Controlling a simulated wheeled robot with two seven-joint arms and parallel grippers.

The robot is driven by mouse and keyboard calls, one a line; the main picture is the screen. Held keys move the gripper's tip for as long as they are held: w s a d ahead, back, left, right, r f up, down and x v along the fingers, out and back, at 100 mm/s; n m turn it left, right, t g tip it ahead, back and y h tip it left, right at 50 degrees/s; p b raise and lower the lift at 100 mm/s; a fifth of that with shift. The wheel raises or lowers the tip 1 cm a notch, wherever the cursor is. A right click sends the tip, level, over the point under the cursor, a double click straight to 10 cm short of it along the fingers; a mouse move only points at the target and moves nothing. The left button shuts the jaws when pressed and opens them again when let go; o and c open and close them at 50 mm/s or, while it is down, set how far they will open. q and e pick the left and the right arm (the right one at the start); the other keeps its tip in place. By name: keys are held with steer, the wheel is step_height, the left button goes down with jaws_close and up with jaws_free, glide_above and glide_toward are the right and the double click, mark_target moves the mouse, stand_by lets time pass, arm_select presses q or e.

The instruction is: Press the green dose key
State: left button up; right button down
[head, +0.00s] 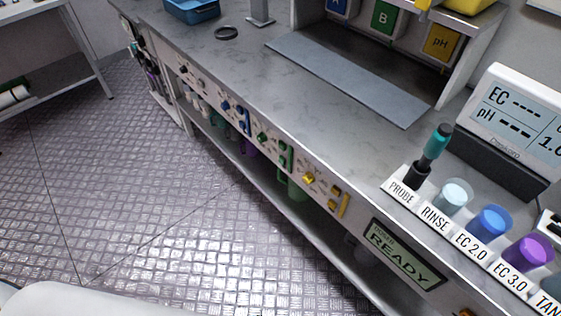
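The bench's front panel carries a green control group (274,146), between a blue group and a yellow group. It has a round green knob (262,137) on the left and small green keys with a green upright bar (290,159) on the right. The labels are too small to read, so I cannot tell which key is the dose key. A display (403,260) farther right on the panel reads READY. Neither of my grippers is in view.
Blue controls (226,107) and yellow controls (309,178) flank the green ones. On the bench top stand a probe (437,142), several labelled cups and an EC/pH meter (518,115). A shelf with bottles runs below the panel. The metal floor (150,190) in front is clear.

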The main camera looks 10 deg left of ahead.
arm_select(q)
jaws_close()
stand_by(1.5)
